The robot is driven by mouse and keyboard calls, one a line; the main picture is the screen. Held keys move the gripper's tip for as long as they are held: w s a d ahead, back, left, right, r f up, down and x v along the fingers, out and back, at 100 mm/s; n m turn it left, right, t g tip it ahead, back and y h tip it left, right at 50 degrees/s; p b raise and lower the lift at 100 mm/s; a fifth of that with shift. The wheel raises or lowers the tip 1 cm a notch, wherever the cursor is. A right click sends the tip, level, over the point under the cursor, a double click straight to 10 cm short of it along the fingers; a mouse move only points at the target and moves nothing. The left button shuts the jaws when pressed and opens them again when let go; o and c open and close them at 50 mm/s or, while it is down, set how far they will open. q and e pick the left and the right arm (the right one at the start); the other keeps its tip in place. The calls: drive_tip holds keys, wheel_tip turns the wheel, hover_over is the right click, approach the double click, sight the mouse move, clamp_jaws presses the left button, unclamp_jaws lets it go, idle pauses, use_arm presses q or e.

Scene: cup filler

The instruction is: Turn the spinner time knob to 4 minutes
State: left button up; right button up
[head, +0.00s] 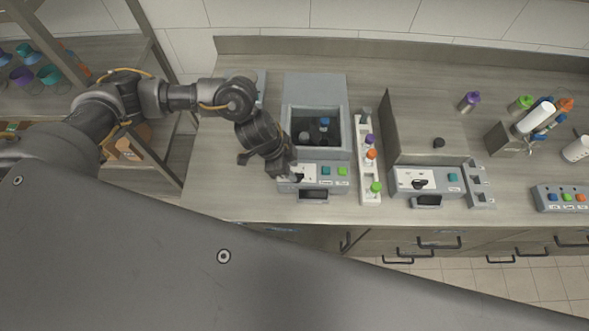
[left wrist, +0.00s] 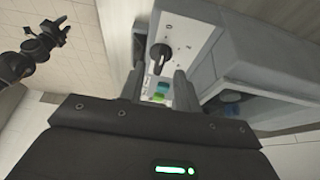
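A grey machine (head: 315,90) with an open top well stands on the counter. Its white front panel carries a black knob (head: 300,178), a teal button (head: 326,171) and a green button (head: 342,171). My left gripper (head: 290,170) is right at this knob and partly covers it in the head view. In the left wrist view the knob (left wrist: 159,55) lies just beyond the two spread fingers (left wrist: 158,83), with no visible grip on it. A dark arm shape, likely my right gripper (left wrist: 45,38), shows small at upper left there.
A white rack (head: 370,190) with coloured-cap bottles stands close right of the machine. Further right is a second machine (head: 425,150) with its own black knob (head: 420,184). A button box (head: 562,198) sits at far right. The counter's front strip is clear.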

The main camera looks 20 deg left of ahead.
use_arm(q)
drive_tip(key=shift+x, duration=0.95)
drive_tip(key=shift+d+f, duration=0.15)
drive_tip(key=shift+f, duration=0.15)
drive_tip(key=shift+c, duration=0.4)
clamp_jaws()
